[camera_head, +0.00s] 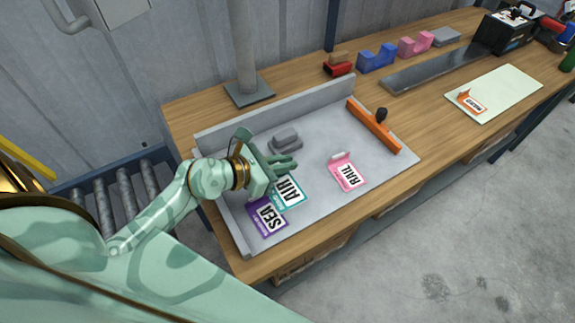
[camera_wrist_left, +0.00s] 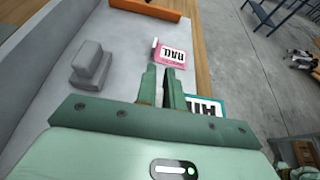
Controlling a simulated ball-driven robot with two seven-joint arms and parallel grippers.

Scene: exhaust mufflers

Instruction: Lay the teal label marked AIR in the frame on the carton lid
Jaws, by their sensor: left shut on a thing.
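The teal-edged label marked AIR (camera_head: 288,189) is at the grey tray's front left, overlapping or close above the purple SEA label (camera_head: 267,215). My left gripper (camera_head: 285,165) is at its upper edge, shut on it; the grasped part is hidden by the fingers. In the left wrist view the AIR label (camera_wrist_left: 207,107) shows just right of the fingers (camera_wrist_left: 165,85). I cannot tell whether it is lifted off the tray. No carton lid or frame can be made out for certain. My right gripper is not in view.
The grey tray (camera_head: 327,205) holds a pink RAIL label (camera_head: 348,175), a grey block (camera_head: 286,140) and an orange bar (camera_head: 373,127). To the right, a pale board (camera_head: 508,88) carries an orange label (camera_head: 472,103). Blue (camera_head: 377,58) and pink (camera_head: 415,44) holders stand at the back.

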